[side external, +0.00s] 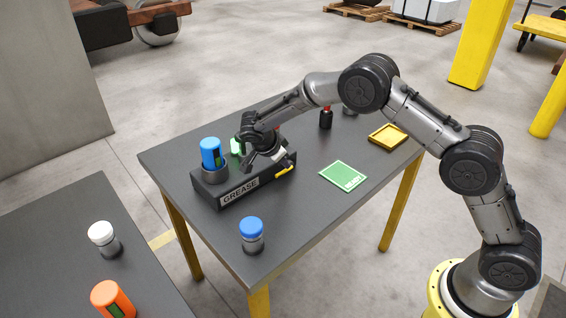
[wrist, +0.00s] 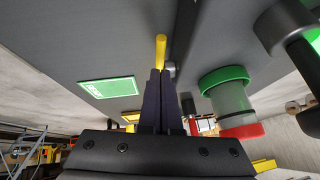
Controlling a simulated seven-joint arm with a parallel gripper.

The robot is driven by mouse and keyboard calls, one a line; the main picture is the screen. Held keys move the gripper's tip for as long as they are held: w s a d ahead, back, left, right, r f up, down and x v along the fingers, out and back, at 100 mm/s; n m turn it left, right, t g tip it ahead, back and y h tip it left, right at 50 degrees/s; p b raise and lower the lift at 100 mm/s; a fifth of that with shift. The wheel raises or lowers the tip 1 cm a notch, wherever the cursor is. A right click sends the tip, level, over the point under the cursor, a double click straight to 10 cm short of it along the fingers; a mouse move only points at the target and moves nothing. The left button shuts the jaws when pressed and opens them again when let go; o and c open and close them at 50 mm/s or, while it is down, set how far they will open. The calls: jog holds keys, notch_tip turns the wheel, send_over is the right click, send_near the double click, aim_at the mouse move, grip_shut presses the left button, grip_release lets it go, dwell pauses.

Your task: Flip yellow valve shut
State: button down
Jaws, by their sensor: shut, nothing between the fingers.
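The yellow valve (side external: 284,170) is a short lever at the right end of the dark block labelled GREASE (side external: 212,196). In the side external view it lies roughly along the block's long front side. In the wrist view the yellow lever (wrist: 161,48) stands just beyond my fingertips, beside a grey round fitting (wrist: 169,70). My gripper (side external: 273,157) is shut and empty, with its fingers right by the lever. The wrist view also shows the closed dark fingers (wrist: 160,75). I cannot tell whether they touch the lever.
A blue canister (side external: 211,153) stands on the block's left end. A blue-capped jar (side external: 252,235) stands near the front edge. A green READY mat (side external: 343,175) and a yellow tray (side external: 388,136) lie to the right. A green-ended container (wrist: 228,95) is close to my fingers.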

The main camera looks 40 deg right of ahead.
jog(key=v, duration=1.3)
jog(key=shift+s, duration=0.25)
